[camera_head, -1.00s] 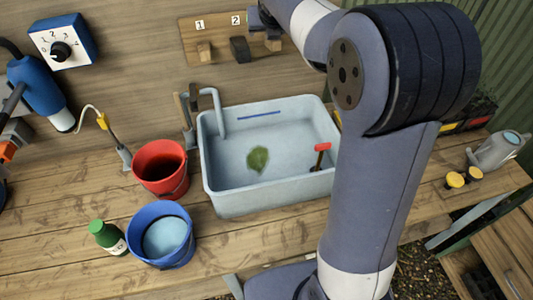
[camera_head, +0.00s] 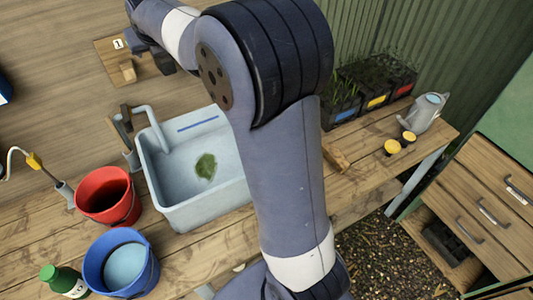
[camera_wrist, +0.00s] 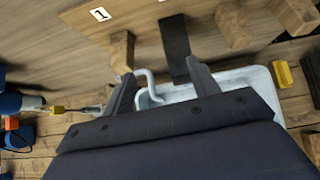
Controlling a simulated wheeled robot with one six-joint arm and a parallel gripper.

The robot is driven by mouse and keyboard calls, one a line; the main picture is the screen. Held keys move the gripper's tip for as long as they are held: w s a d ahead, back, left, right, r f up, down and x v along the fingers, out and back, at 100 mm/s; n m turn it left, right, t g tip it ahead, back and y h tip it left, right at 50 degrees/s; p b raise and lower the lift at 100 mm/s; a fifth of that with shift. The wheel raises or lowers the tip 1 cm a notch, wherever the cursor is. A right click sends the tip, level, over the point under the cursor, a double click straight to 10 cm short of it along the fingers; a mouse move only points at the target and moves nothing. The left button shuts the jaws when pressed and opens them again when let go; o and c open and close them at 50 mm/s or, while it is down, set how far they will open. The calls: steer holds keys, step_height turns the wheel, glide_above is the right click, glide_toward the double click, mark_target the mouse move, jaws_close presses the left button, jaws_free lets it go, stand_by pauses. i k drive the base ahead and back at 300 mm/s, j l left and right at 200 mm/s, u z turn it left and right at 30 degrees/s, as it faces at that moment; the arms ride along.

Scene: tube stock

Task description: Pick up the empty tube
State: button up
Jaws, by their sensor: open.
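I cannot make out the empty tube for certain in either view. My gripper (camera_wrist: 161,70) shows in the wrist view, open with nothing between its two dark fingers. Past the fingers is a wooden wall board with a label 1, a wooden peg (camera_wrist: 122,50) and a dark peg (camera_wrist: 175,45). In the head view my arm reaches to the top left and its jaws do not show clearly. My arm hides the right part of the pale sink (camera_head: 178,215).
A red bucket (camera_head: 90,205), a blue bucket (camera_head: 94,268) and a green bottle (camera_head: 63,283) stand left of the sink. Black planters (camera_head: 372,80), two yellow-topped items (camera_head: 391,147) and a grey watering can (camera_head: 428,112) are at the right. A drawer cabinet (camera_head: 480,205) stands beyond.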

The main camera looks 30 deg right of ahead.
mark_target(331, 152)
steer(key=z, duration=1.6)
